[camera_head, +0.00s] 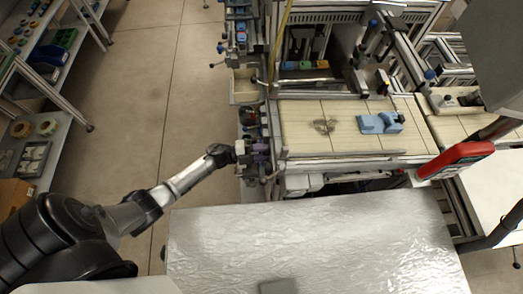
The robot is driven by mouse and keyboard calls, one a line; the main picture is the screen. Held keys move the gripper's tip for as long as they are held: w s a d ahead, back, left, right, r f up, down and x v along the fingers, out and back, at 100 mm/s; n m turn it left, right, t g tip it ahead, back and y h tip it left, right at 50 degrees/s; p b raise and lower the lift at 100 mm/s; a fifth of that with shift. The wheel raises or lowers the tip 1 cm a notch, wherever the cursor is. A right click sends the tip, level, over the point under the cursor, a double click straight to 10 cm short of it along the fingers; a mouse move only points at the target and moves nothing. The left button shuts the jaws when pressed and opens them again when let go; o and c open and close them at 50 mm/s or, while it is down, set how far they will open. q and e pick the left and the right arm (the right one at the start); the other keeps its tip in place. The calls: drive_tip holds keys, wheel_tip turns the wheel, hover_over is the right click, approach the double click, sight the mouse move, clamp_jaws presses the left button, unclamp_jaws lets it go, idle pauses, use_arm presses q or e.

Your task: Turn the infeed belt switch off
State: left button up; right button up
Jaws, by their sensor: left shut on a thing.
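My left arm reaches in from the lower left, and its gripper (250,150) is at the left side of the machine. It is shut on a small part there, beside a purple piece (261,147). The part between the fingers is too small and too hidden to make out, so I cannot tell whether it is the infeed belt switch or how that switch is set. The cream belt surface (300,140) lies just right of the gripper. My right gripper is not in view.
A blue part (380,123) and a small grey-brown object (325,126) lie on the cream surface. A shiny foil-like table (310,240) fills the front. A red device (456,159) juts in at right. Shelves (45,65) stand at left, with clear floor (150,90) between.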

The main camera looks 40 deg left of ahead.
use_arm(q)
drive_tip(key=shift+n, duration=0.4)
idle(0.3)
drive_tip(key=o, duration=0.9)
drive_tip(key=b+v, duration=0.1)
drive_tip(key=v, duration=1.2)
drive_tip(key=shift+s+a, duration=0.25)
drive_tip(key=shift+a, duration=0.05)
